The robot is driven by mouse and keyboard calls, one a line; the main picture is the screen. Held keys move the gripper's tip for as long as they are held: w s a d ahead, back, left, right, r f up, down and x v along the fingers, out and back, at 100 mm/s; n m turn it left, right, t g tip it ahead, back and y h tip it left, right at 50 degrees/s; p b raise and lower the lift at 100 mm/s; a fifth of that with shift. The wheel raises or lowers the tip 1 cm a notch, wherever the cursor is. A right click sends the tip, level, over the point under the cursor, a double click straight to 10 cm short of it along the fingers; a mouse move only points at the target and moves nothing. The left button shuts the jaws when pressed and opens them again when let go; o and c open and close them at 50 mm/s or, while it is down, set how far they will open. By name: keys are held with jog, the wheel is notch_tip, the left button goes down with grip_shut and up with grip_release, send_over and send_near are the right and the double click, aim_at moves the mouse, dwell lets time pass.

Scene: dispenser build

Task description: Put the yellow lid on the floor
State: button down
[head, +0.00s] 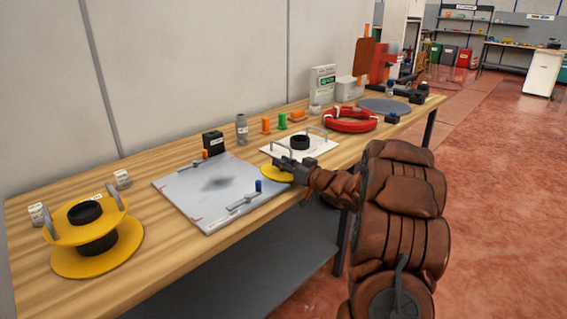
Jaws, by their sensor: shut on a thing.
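A flat round yellow lid (271,174) shows partly at my gripper (284,166), over the near edge of the wooden workbench, just right of the grey metal plate. My gripper is shut on it; the fingers and wrist hide its right part. I cannot tell whether the lid touches the bench. The red-brown floor (487,165) lies open to the right of the bench.
On the workbench (190,262) are a yellow spool-like dispenser (97,264) with handles, a grey plate (187,187) with clamps, a white plate (322,151) with handles and a black ring, and a red ring (350,126). A dark shelf (240,285) lies below.

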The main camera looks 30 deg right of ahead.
jog(key=shift+f, duration=0.2)
jog(key=c, duration=0.8)
grip_release()
jog(key=shift+c, duration=0.2)
jog(key=shift+f+b, duration=0.2)
jog(key=shift+b, duration=0.65)
